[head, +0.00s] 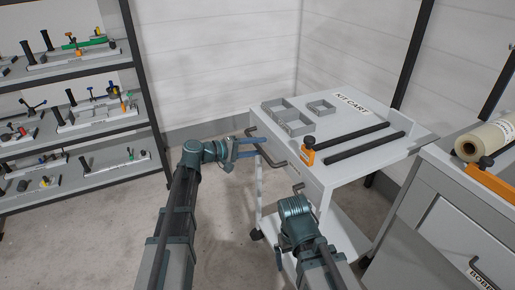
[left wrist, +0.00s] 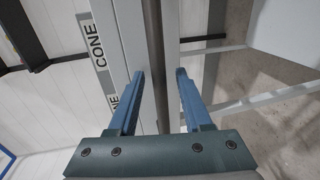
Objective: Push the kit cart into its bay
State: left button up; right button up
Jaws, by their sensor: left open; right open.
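The white kit cart (head: 345,165) stands right of centre in the head view, with a "KIT CART" label on its top. A dark bar handle (head: 270,157) runs along its near left side. My left gripper (head: 261,147) is open at the far part of this handle. In the left wrist view its blue fingers (left wrist: 160,73) stand apart on either side of a dark bar (left wrist: 153,35), which looks like the handle. My right gripper (head: 297,207) is by the near end of the cart's side; its fingers are hard to make out. I cannot make out the bay.
The cart carries grey open boxes (head: 287,120), two dark rails (head: 365,138) and an orange clamp (head: 307,152). A shelf rack (head: 85,128) stands at the left. A grey cabinet (head: 447,215) with a fabric roll (head: 483,141) is close at the cart's right. Floor left of the cart is clear.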

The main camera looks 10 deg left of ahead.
pick_arm(q)
jog(key=shift+d, duration=0.1)
grip_shut()
dwell(1.4)
